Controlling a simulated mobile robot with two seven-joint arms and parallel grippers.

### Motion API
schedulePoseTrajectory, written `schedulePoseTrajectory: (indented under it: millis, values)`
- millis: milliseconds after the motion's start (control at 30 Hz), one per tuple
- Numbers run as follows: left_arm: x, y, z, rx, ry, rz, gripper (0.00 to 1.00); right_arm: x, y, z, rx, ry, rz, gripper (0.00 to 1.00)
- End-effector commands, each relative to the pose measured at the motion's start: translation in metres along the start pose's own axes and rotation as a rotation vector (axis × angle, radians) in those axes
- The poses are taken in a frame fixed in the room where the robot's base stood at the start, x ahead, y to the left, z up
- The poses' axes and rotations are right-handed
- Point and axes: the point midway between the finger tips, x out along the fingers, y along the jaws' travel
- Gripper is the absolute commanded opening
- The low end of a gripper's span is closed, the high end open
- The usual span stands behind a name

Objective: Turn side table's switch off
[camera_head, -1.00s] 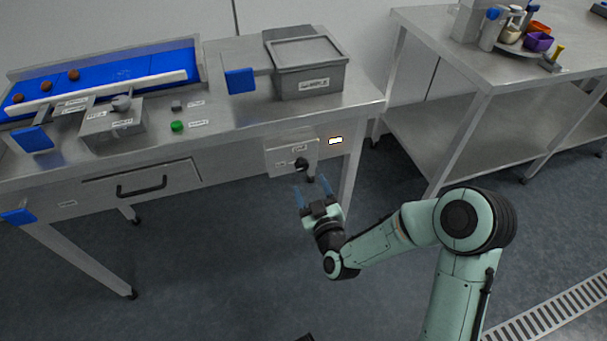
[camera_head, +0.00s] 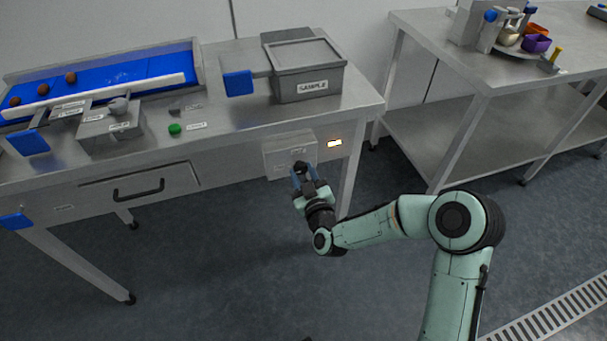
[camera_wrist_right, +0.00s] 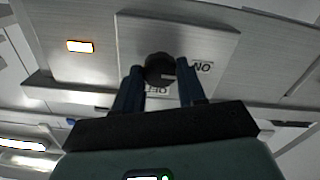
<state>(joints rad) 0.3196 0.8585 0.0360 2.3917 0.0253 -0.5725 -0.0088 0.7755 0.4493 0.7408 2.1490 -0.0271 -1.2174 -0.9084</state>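The side table's switch is a black round knob (camera_wrist_right: 159,68) on a grey box (camera_head: 278,158) under the table's front edge. In the wrist view, an ON label (camera_wrist_right: 203,67) is beside the knob and an OFF label (camera_wrist_right: 158,89) is partly hidden below it. My right gripper (camera_head: 304,173) is at the box; its two blue fingers stand on either side of the knob and appear closed against it. The knob's pointing direction cannot be made out. An orange-white lamp (camera_head: 334,143) beside the box is lit; it also shows in the wrist view (camera_wrist_right: 80,46). My left gripper is out of view.
The metal table (camera_head: 225,121) carries a blue conveyor (camera_head: 125,70) with brown dates, a green button (camera_head: 174,129) and a lidded grey bin (camera_head: 308,85). A drawer handle (camera_head: 139,190) is left of the switch box. A second table (camera_head: 420,22) stands right. The floor in front is clear.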

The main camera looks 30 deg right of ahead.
Motion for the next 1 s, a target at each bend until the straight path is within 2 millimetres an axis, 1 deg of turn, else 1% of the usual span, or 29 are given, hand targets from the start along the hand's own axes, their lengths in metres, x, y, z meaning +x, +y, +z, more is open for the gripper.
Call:
schedulePoseTrajectory:
  millis: [233,467,1000]
  values:
    - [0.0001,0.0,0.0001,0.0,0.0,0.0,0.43,-0.0003,-0.0001,0.0002,0.025,0.0,0.0,0.1]
    - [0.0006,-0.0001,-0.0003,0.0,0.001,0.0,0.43,-0.0003,-0.0001,-0.0002,0.138,0.001,0.0,0.1]
    - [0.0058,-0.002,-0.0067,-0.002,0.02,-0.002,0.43,-0.0003,-0.0003,0.0003,0.629,0.0,0.0,0.1]
